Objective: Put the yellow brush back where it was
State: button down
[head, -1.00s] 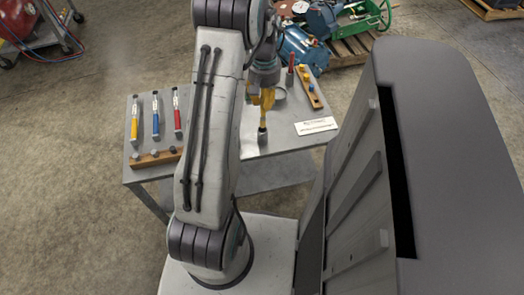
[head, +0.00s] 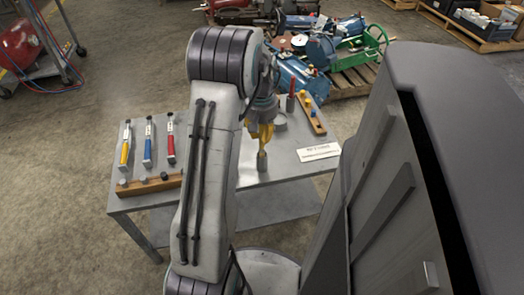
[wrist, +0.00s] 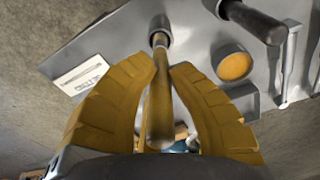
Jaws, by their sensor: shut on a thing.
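My gripper (wrist: 160,75) has two broad yellow fingers, shut on the brush (wrist: 161,105), whose yellow-brown handle runs between them. The brush's far end meets a grey round piece (wrist: 158,30) over the table. I cannot tell whether this is part of the brush or a holder. In the head view, my gripper (head: 262,132) points down above the table (head: 290,170), with the grey-ended lower part of the held brush below it. Three slim labelled pieces lie at the table's left: yellow (head: 125,150), blue (head: 148,148) and red (head: 171,143). My arm hides the middle of the table.
Another wooden rack (head: 313,118) and an upright red-topped piece (head: 291,103) stand at the back right. A white card (head: 319,152) lies at the right. A round orange-filled cup (wrist: 233,66) is near the brush.

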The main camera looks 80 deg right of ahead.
aim_at(262, 147)
jog(key=shift+f+b, duration=0.8)
jog(key=shift+f, duration=1.95)
jog(key=shift+f, duration=0.2)
jog(key=c, duration=1.3)
grip_release()
jog(key=shift+r, duration=0.1)
jog(key=r+p, duration=0.1)
jog(key=r, duration=0.3)
jog(key=r+p, duration=0.2)
jog(key=r, duration=0.2)
jog(key=r+p, duration=0.2)
jog(key=r, duration=0.2)
jog(key=shift+a+r, duration=0.1)
jog(key=shift+a, duration=0.3)
